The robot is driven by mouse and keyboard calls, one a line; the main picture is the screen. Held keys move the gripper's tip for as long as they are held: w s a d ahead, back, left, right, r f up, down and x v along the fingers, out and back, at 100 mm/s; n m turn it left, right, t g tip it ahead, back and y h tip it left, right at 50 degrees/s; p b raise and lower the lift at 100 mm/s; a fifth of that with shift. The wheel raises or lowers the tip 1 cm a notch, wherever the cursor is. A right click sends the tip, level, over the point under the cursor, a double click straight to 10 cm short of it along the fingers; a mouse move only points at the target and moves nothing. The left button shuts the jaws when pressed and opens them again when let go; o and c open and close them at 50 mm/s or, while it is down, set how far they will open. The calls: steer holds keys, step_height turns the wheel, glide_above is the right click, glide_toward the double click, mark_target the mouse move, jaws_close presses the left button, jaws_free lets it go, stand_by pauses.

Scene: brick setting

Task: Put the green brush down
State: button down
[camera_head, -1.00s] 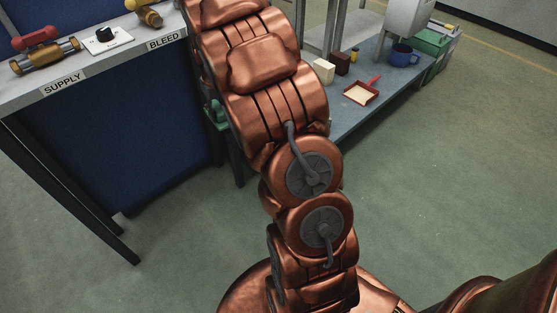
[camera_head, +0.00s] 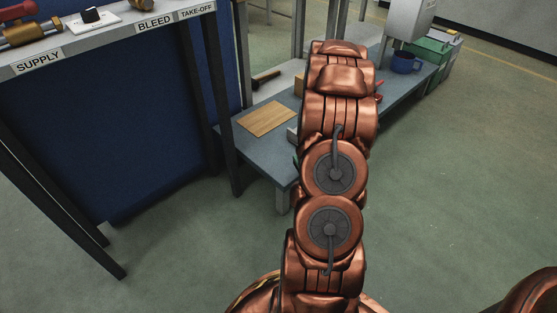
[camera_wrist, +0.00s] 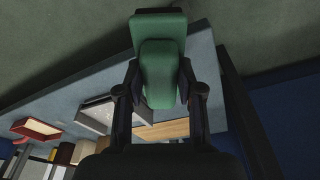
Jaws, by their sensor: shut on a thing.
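The green brush (camera_wrist: 160,72) is between the two dark fingers of my gripper (camera_wrist: 160,88) in the wrist view, and the gripper is shut on it. The brush shows as a green block with a wider green part at the top of the picture. Beyond it lie a grey-blue bench top and the green floor.
A tall panel with labelled valves (camera_head: 130,30) stands at left. In the wrist view a red dustpan (camera_wrist: 36,129) shows.

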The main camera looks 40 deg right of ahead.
steer(key=w+f+b, duration=0.1)
steer(key=w+b, duration=0.1)
steer(key=w, duration=0.3)
steer(key=w+d+f+b, duration=0.1)
steer(key=w+f+b, duration=0.1)
steer(key=w, duration=0.3)
steer(key=w+f+b, duration=0.2)
steer(key=w, duration=0.3)
steer(key=shift+w+d+f+b, duration=0.1)
steer(key=shift+w+d+b, duration=0.2)
steer(key=c, duration=0.7)
jaws_free()
